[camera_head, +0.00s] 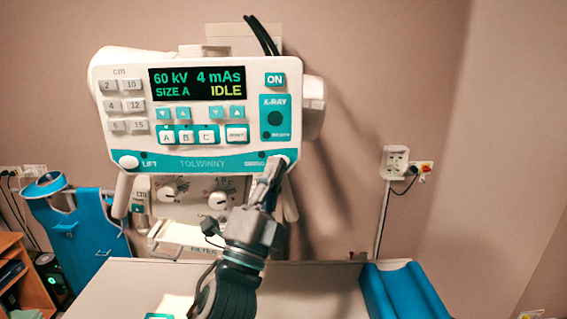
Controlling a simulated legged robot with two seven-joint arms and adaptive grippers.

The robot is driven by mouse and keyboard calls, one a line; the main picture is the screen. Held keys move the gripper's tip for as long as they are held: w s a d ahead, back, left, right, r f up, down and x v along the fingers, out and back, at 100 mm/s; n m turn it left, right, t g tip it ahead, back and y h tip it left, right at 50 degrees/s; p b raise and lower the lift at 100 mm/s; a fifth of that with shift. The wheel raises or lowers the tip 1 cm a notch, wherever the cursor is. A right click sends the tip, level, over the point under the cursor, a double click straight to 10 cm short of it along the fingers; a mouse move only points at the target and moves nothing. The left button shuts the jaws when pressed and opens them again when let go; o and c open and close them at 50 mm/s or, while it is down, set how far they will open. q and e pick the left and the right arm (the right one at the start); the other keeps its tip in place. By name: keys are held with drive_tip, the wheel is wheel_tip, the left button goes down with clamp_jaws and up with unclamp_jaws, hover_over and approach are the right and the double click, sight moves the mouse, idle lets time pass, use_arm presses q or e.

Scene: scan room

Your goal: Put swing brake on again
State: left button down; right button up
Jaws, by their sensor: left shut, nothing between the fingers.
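The X-ray control head (200,105) faces me, with a screen reading 60 kV, 4 mAs, SIZE A and IDLE. At its lower left is a round white knob (129,162) beside the word LIFT. At its lower right is a small label (255,163), too blurred to read for sure, most likely the swing brake's. My left gripper (272,172) is shut and empty, pointing up, with its tips at that lower right corner. It covers most of the control there, so I cannot tell that control's state or whether the tips touch it.
Below the head are a dial panel (170,191) and a white filter part (178,236). A pale table (315,285) lies in front, with a blue cushion (405,291) at right. Blue gear (80,235) hangs at left. A wall socket (396,160) is at right.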

use_arm(q)
drive_tip(key=shift+s+a, duration=0.1)
drive_tip(key=shift+s, duration=0.65)
drive_tip(key=shift+d, duration=0.2)
drive_tip(key=shift+s, duration=2.5)
